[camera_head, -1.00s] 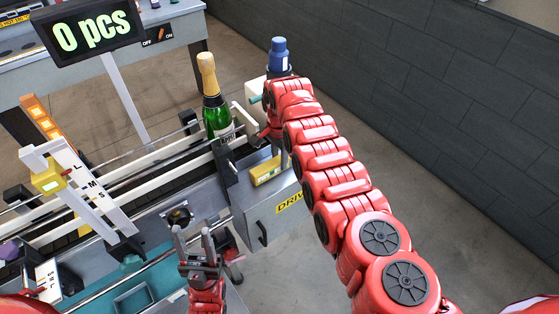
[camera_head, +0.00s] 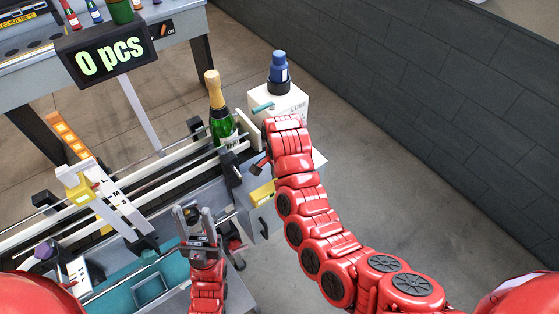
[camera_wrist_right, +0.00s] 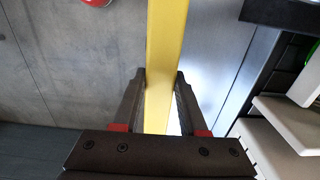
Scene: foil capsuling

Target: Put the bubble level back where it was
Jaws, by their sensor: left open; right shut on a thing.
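The bubble level is a yellow bar. In the head view its yellow body (camera_head: 262,193) shows at the top of the grey drawer cabinet, partly hidden by my right arm. In the right wrist view the bubble level (camera_wrist_right: 166,60) runs lengthwise between the fingers of my right gripper (camera_wrist_right: 160,103), which is shut on it. I cannot tell whether the level touches the cabinet top. In the head view my right gripper is mostly hidden by its own arm. My left gripper (camera_head: 195,214) is open and empty, pointing up in front of the conveyor.
A green bottle (camera_head: 220,115) with a gold top stands on the conveyor, left of my right arm. A teal tray (camera_head: 150,288) lies at lower left. Open floor lies right.

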